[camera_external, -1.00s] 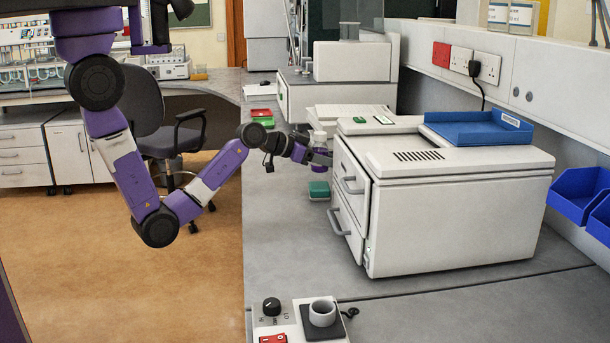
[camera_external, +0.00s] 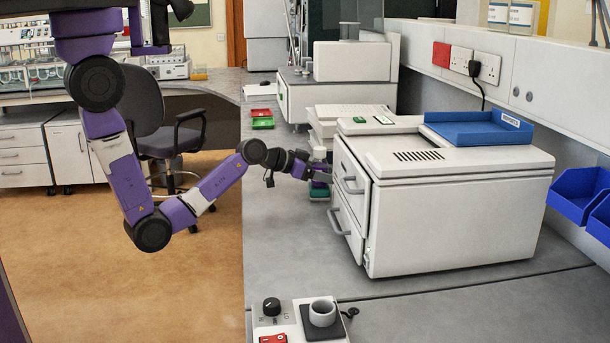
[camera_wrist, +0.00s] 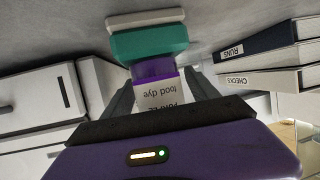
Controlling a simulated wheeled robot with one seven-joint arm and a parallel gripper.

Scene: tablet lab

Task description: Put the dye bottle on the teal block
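The bottle's purple end meets the teal block (camera_wrist: 150,42) with no clear gap, though I cannot be sure of contact. The block has a pale layer on its far side.
The white drawer unit (camera_external: 440,215) with protruding handles stands close right of my gripper. Red and green trays (camera_external: 261,121) lie farther back on the bench. Binders (camera_wrist: 265,60) show at right in the wrist view. Bench in front of the block is clear.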

